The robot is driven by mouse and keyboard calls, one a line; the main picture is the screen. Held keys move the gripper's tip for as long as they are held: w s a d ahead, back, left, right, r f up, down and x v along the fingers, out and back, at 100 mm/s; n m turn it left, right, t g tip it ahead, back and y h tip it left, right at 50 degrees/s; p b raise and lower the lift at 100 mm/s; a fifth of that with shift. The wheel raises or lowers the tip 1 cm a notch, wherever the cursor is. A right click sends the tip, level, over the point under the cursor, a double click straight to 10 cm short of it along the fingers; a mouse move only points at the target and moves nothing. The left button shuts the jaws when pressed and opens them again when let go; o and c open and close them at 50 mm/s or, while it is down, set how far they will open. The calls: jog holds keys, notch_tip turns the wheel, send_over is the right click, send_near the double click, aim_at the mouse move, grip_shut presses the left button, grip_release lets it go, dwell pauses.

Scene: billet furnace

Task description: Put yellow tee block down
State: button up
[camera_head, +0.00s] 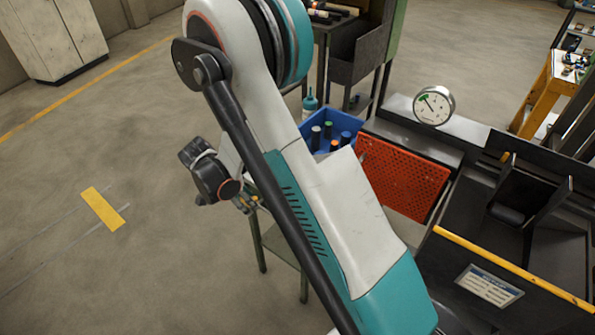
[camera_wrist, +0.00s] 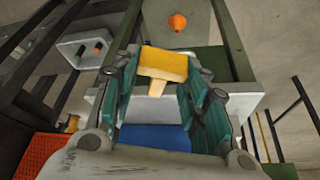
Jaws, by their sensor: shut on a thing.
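The yellow tee block (camera_wrist: 163,62) shows in the wrist view between the teal fingers of my gripper (camera_wrist: 164,78). It has a wide yellow bar and a paler, narrow stem pointing toward the palm. My gripper is shut on it. In the head view my gripper (camera_head: 250,202) is small and partly hidden by my arm. The block cannot be made out clearly there. The wrist view does not show clearly whether the block touches anything beneath it.
A blue bin (camera_head: 313,146) with several cylinders stands right of my arm, near a red perforated panel (camera_head: 400,178) and a gauge (camera_head: 434,105). The wrist view shows an orange cone (camera_wrist: 178,22) and a pale tray (camera_wrist: 70,48). Floor at left is open.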

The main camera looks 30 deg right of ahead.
jog(key=d+b, duration=0.1)
jog(key=d, duration=0.4)
jog(key=d+b, duration=0.1)
jog(key=d, duration=0.4)
jog(key=d+b, duration=0.1)
jog(key=d, duration=0.4)
jog(key=shift+s+f, duration=0.1)
jog(key=shift+s, duration=0.25)
jog(key=shift+d+f+b, duration=0.25)
jog(key=shift+b, duration=0.15)
jog(key=shift+a, duration=0.15)
jog(key=shift+f, duration=0.15)
jog(key=o, duration=1.3)
jog(key=shift+c, duration=0.2)
